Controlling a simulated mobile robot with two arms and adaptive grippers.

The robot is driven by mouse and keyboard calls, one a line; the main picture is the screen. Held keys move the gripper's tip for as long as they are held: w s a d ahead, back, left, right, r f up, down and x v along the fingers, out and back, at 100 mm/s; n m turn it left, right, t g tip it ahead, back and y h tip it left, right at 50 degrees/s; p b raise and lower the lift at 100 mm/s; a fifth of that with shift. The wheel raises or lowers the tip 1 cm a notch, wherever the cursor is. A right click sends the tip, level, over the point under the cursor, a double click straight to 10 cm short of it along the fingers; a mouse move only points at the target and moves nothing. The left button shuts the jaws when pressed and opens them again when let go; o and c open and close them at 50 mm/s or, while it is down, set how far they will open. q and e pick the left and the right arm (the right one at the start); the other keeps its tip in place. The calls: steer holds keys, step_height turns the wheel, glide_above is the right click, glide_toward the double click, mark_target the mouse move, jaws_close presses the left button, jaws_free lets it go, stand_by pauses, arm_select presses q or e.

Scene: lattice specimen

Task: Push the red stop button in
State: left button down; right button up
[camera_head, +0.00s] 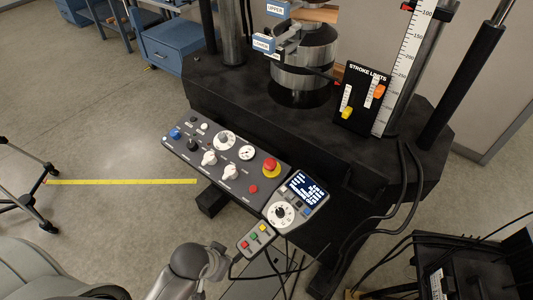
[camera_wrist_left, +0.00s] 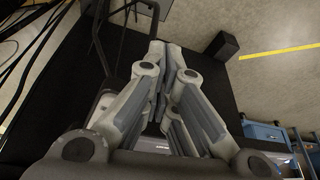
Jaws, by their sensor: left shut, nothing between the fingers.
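The control panel (camera_head: 222,175) slopes along the front of the black machine in the head view. A red mushroom button (camera_head: 271,166) with a yellow collar sits near its right end. A smaller flat red button (camera_head: 253,189) sits below it, near the panel's front edge. I cannot read which is labelled stop. My left gripper (camera_wrist_left: 160,52) is shut and empty, with its fingertips together in the left wrist view. In the head view my left arm ends low in the picture, below the panel and apart from both red buttons. My right gripper is not in view.
A hand pendant (camera_head: 257,240) with coloured buttons hangs below the panel, beside a display unit (camera_head: 303,189). Black cables (camera_head: 395,220) loop at the right. A yellow floor strip (camera_head: 120,182) runs across open floor.

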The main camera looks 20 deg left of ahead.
arm_select(q)
steer(key=w+r+m+t+h+p, duration=0.1)
steer(key=w+r+t+h, duration=0.2)
steer(key=w+r, duration=1.6)
step_height(320, 180, up, 2)
steer(key=t, duration=0.4)
steer(key=shift+w+r+m+t+h, duration=0.25)
steer(key=shift+m+t+h, duration=0.05)
steer(key=shift+m+h, duration=0.1)
steer(key=shift+f, duration=0.1)
steer(key=p, duration=0.2)
glide_above(266, 167)
step_height(266, 167, down, 7)
steer(key=shift+s+f, duration=0.1)
steer(key=shift+f, duration=0.8)
